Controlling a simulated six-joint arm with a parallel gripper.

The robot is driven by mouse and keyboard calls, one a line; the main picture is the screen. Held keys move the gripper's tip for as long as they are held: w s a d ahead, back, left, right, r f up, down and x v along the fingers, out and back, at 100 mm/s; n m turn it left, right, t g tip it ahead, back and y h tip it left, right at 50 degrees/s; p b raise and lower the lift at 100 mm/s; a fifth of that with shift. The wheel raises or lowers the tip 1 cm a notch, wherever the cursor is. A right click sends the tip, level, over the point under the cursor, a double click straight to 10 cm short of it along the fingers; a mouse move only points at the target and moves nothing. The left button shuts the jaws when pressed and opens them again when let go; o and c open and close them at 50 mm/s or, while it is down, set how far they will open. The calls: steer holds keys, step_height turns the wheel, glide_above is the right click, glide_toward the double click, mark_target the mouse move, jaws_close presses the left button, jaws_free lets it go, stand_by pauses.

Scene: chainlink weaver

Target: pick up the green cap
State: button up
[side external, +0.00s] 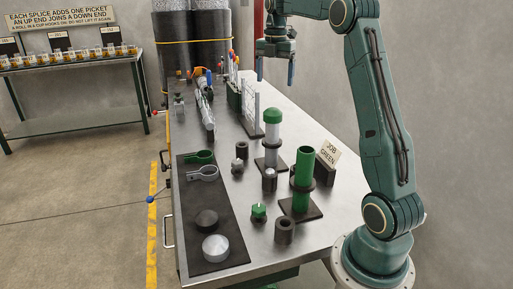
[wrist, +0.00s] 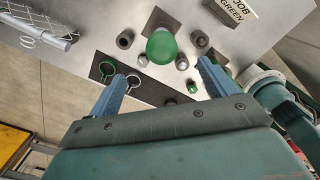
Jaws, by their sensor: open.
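A green domed cap (side external: 271,116) sits on top of an upright pale cylinder (side external: 271,133) with a dark collar and base plate. From above, a large round green shape in the wrist view (wrist: 161,47) appears to be this cap. A smaller green knob-like piece (side external: 259,211) lies on the table nearer the camera; it also shows in the wrist view (wrist: 193,87). My gripper (side external: 277,70) is open and empty, high above the far part of the table. In the wrist view its two blue fingers (wrist: 164,88) are spread wide, with the large green shape beyond them.
A green upright tube (side external: 303,165) stands close by, beside a "JOB GREEN" sign (side external: 327,152). Several dark sockets stand around them. A dark mat (side external: 222,190) holds green and grey rings and two discs. A rack (side external: 250,105) and tall dark cylinders stand farther back.

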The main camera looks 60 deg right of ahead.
mark_target(274, 109)
step_height(274, 109, down, 6)
steer(key=shift+f, duration=0.25)
steer(key=shift+f, duration=0.1)
steer(key=shift+f, duration=2.5)
steer(key=shift+c, duration=0.4)
steer(key=c, duration=1)
